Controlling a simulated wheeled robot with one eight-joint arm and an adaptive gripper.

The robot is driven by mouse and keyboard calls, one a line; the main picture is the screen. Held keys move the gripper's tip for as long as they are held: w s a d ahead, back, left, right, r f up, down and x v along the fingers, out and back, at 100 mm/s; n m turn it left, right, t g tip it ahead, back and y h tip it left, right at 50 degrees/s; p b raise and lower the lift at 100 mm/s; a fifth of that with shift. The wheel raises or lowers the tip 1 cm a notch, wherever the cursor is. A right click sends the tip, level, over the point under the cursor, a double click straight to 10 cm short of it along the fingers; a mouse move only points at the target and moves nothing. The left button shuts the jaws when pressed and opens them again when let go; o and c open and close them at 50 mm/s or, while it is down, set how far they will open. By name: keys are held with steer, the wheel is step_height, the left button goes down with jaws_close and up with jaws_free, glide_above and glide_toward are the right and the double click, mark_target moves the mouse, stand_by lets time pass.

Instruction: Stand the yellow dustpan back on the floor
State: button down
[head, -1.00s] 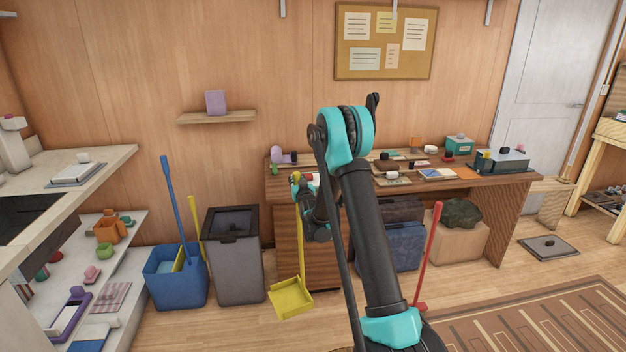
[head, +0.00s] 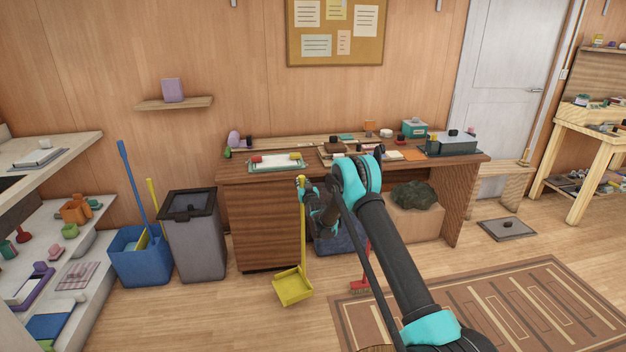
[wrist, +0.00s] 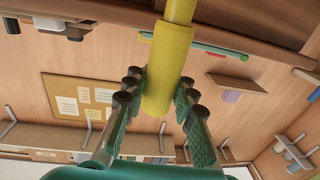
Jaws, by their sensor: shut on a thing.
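The yellow dustpan (head: 293,287) hangs upright from its long handle in the head view, its pan low near the floor in front of the desk. I cannot tell whether the pan touches the floor. My gripper (head: 303,184) is shut on the top of the handle. In the wrist view the thick yellow handle grip (wrist: 167,70) lies between the fingers of my gripper (wrist: 160,100). My arm hides part of the desk front and the things under it.
A red-handled brush (head: 362,283) stands right of the dustpan. A grey bin (head: 195,250) and a blue bucket (head: 140,265) stand left of the wooden desk (head: 262,228). A striped rug (head: 500,300) covers the right front.

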steer(key=shift+d+f, duration=0.2)
steer(key=shift+d, duration=0.3)
steer(key=shift+a+f, duration=0.1)
steer(key=shift+f, duration=3.4)
steer(key=c, duration=1.2)
jaws_free()
steer(key=shift+o, duration=0.2)
steer(key=shift+f, duration=0.1)
steer(key=shift+s, duration=0.1)
steer(key=v, duration=1.1)
steer(key=shift+s, duration=0.35)
